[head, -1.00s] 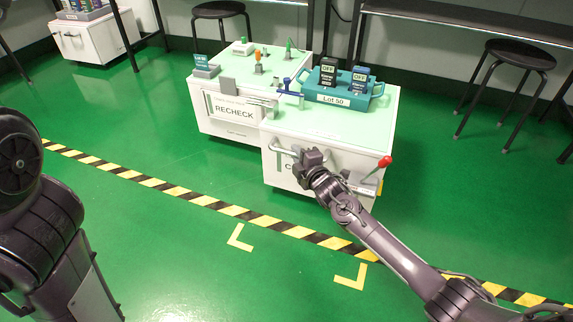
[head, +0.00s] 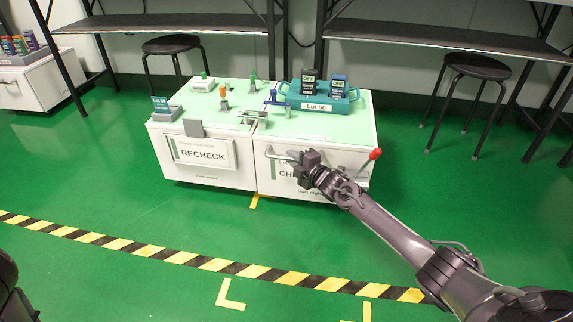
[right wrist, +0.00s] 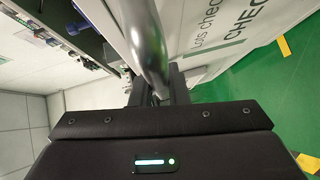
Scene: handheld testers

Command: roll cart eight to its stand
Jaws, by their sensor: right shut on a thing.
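The right-hand white cart (head: 345,172) has a pale green top and a front sign that starts "CH", partly hidden by my gripper; small print below seems to read "Cart eight". My right gripper (head: 302,164) is shut on its front bar handle (head: 272,154). In the right wrist view, the metal handle (right wrist: 146,40) runs between the fingers (right wrist: 157,92). A lever with a red knob (head: 375,154) sticks out at the cart's right front. A yellow floor mark (head: 258,202) shows at its front left corner. My left gripper is out of view.
The RECHECK cart (head: 205,178) stands close against the left side. A teal Lot 50 carrier (head: 318,107) with testers stands on the right cart. Benches and stools (head: 477,68) are behind. Striped tape (head: 250,270) and a yellow corner mark (head: 228,298) lie on open floor in front.

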